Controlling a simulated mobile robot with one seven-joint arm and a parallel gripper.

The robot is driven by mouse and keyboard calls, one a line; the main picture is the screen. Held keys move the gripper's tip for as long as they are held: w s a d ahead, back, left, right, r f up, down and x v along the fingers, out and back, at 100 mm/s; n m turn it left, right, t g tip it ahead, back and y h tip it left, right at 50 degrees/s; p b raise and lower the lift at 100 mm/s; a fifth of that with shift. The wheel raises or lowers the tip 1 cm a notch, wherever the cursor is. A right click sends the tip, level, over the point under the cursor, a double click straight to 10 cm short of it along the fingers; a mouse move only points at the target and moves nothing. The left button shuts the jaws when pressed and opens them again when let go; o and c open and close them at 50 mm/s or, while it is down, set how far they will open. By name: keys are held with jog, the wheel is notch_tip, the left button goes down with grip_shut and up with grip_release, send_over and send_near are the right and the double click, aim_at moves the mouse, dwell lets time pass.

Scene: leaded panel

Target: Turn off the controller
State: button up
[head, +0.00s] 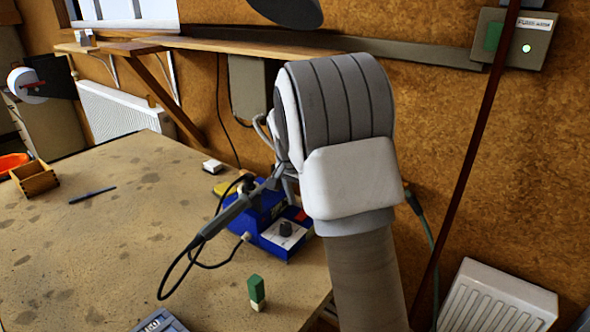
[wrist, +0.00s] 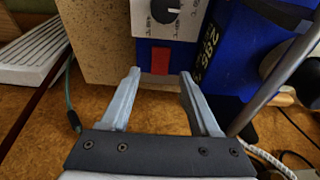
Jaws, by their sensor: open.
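The controller is a blue box (head: 268,240) with a white dial panel, standing near the right edge of the workbench in the head view. It also fills the top of the wrist view (wrist: 236,45). Its black knob (wrist: 165,8) is at the top there. A red switch (wrist: 160,61) is set in the blue face below the dial panel. My gripper (wrist: 160,73) is open and empty, with its fingertips on either side of the red switch in the picture. I cannot tell whether they touch the box. In the head view my arm hides most of the gripper.
A soldering iron (head: 222,217) with a looping black cable lies across the controller's left side. A green and white block (head: 257,292) stands on the workbench (head: 120,250) in front. Cables hang beside the box. A radiator (head: 497,300) is at right. The bench's middle is clear.

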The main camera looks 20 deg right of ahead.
jog(key=p+v, duration=0.1)
jog(key=v, duration=1.3)
jog(key=shift+r+p, duration=0.3)
jog(key=shift+a, duration=0.1)
jog(key=s+a+r+n+t+y+p, duration=0.1)
jog(key=s+a+r+n, duration=0.15)
jog(key=s, duration=0.45)
jog(key=s+a+r+n+t+y+p, duration=0.1)
jog(key=s+r+n, duration=0.2)
jog(key=s, duration=0.5)
jog(key=s+a+f+n+t, duration=0.1)
jog(key=s+f+n, duration=0.1)
jog(key=s, duration=0.5)
jog(key=s+a+f+n, duration=0.1)
jog(key=s+a+n, duration=0.1)
jog(key=s, duration=0.5)
jog(key=shift+f+n+t+p, duration=0.4)
jog(key=shift+n, duration=0.25)
jog(key=shift+a, duration=0.1)
